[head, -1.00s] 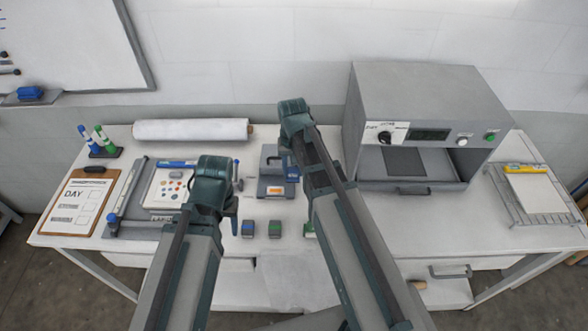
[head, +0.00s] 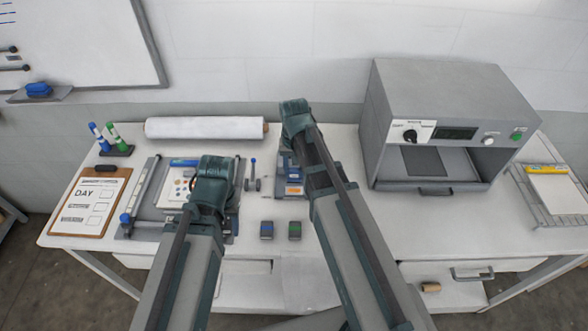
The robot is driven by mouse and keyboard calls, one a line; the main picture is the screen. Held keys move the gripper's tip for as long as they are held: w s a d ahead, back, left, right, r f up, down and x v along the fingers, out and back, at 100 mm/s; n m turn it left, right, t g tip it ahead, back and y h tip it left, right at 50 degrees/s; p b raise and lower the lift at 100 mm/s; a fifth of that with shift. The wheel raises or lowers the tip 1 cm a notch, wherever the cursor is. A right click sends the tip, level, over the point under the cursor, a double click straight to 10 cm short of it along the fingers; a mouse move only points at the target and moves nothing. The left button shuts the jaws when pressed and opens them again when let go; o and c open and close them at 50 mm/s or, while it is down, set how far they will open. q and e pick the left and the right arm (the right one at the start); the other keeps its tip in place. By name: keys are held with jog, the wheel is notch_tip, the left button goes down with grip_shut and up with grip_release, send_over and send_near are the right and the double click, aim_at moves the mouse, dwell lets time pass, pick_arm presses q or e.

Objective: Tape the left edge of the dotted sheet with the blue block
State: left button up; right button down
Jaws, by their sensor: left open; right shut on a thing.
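The dotted sheet (head: 178,185) is white with coloured dots and a blue strip along its top, and lies on a grey board at the left. My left gripper (head: 213,205) is over the right part of the board and hides much of the sheet; its jaws are open, though hardly visible. A small dark block with a blue top (head: 266,230) stands on the table beside one with a green top (head: 294,230). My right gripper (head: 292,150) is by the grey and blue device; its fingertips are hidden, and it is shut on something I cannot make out.
A clipboard (head: 90,205) lies left of the board, with a marker stand (head: 115,150) behind it. A white roll (head: 207,128) lies at the back. The grey device (head: 290,172) has an orange label. The press (head: 440,115) and a wire rack (head: 545,195) fill the right.

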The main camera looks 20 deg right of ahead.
aim_at(294, 178)
pick_arm(q)
jog(key=shift+f+b, duration=1.8)
jog(key=shift+f, duration=0.4)
pick_arm(e)
jog(key=shift+f, duration=2.2)
pick_arm(q)
jog(key=shift+f+b, duration=0.5)
jog(key=shift+b, duration=0.05)
pick_arm(e)
jog(key=shift+f, duration=0.55)
pick_arm(q)
jog(key=shift+r, duration=0.1)
pick_arm(e)
jog(key=shift+r, duration=0.1)
notch_tip(294, 178, up, 8)
jog(key=p, duration=0.8)
pick_arm(q)
notch_tip(294, 178, up, 8)
jog(key=shift+f, duration=0.2)
